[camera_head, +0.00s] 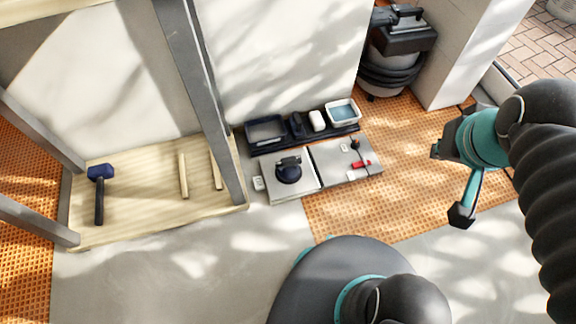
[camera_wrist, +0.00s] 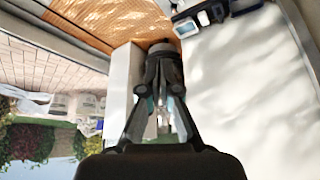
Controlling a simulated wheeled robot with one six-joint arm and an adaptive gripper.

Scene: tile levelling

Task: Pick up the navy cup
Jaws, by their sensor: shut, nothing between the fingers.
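The navy cup (camera_head: 288,171) looks like a suction cup with a dark handle on top. It stands on the left grey tile (camera_head: 301,194) on the floor in the head view. My gripper (camera_head: 461,215) hangs to the right of it, well apart, over the floor near the right side. In the wrist view my gripper (camera_wrist: 162,60) has its fingers together with nothing held. I cannot make out the navy cup in the wrist view.
A dark tray (camera_head: 263,144) with a sponge and a water tub (camera_head: 343,112) lies behind the tiles. A red clip (camera_head: 361,163) lies on the right tile. A vacuum (camera_head: 398,50) stands behind. A grey frame and a mallet (camera_head: 99,190) are left.

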